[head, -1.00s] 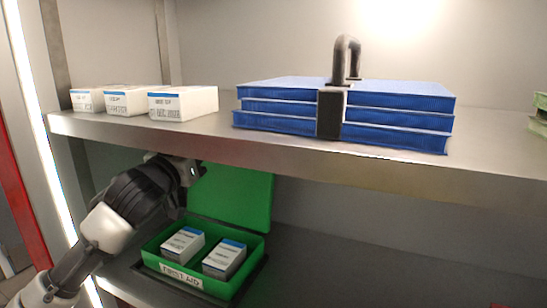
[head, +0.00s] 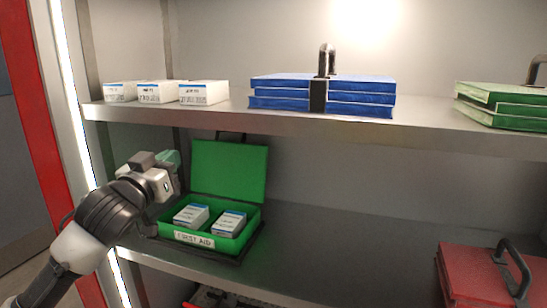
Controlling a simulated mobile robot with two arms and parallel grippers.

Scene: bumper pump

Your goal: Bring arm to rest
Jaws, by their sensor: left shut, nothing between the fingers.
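My left arm comes in from the lower left. Its gripper (head: 168,166) is at the left side of the green first aid box, in front of the lower shelf, and appears empty. The fingers are partly hidden by the wrist, and it is shut. The first aid box (head: 195,239) stands on the lower shelf with its lid (head: 230,171) raised at the back. Two white boxes with blue tops, a left one (head: 191,216) and a right one (head: 229,223), are inside it. My right gripper is not in view.
The upper shelf (head: 230,115) holds several white boxes (head: 157,93), a blue strapped stack (head: 360,95) and a green stack (head: 500,104). A red case (head: 465,272) with a black handle is at the lower right. The lower shelf's middle (head: 340,245) is clear.

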